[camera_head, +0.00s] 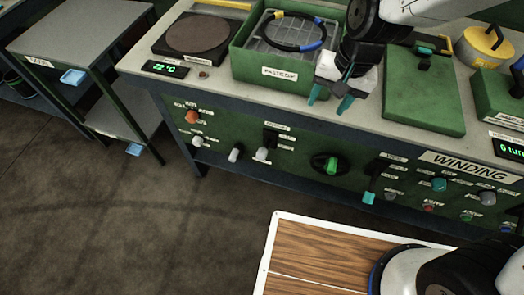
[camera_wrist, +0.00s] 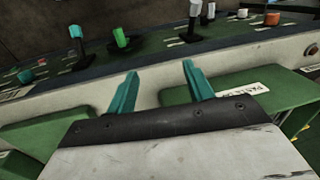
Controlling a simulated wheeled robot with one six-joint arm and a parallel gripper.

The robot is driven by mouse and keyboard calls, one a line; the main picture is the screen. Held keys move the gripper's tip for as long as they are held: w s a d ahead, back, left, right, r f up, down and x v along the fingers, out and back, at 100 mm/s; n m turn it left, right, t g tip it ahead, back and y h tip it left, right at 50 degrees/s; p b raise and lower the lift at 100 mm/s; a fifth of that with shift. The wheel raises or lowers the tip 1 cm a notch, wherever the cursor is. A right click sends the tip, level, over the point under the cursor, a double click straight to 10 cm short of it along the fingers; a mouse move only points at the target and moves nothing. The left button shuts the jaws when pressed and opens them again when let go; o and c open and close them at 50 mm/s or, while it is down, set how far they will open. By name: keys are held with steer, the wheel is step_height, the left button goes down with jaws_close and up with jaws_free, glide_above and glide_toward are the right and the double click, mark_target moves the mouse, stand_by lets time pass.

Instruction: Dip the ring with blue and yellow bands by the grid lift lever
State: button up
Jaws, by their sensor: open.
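My gripper (camera_head: 331,97) is open and empty just off the tank's front right corner, teal fingers pointing down; the fingertips (camera_wrist: 160,80) show apart in the wrist view. On the front panel below the tank is a lever with a pale handle (camera_head: 262,154), also in the wrist view (camera_wrist: 195,9). A teal-handled lever (camera_head: 370,192) is further right. Their labels are too small to read.
A dark round plate (camera_head: 196,34) and a 22°C display (camera_head: 165,69) are left of the tank. A green rotary knob (camera_head: 331,165) and several smaller knobs line the panel.

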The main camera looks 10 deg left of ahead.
steer(key=m, duration=0.1)
glide_above(263, 150)
steer(key=d, duration=0.1)
step_height(263, 150, down, 17)
steer(key=shift+s+d+r, duration=0.15)
steer(key=shift+a+f, duration=0.2)
steer(key=shift+f, duration=0.1)
steer(key=f, duration=0.5)
steer(key=a+f, duration=0.1)
steer(key=f, duration=0.1)
steer(key=shift+w+f, duration=0.2)
steer(key=shift+f, duration=0.1)
jaws_close()
steer(key=shift+a, duration=0.1)
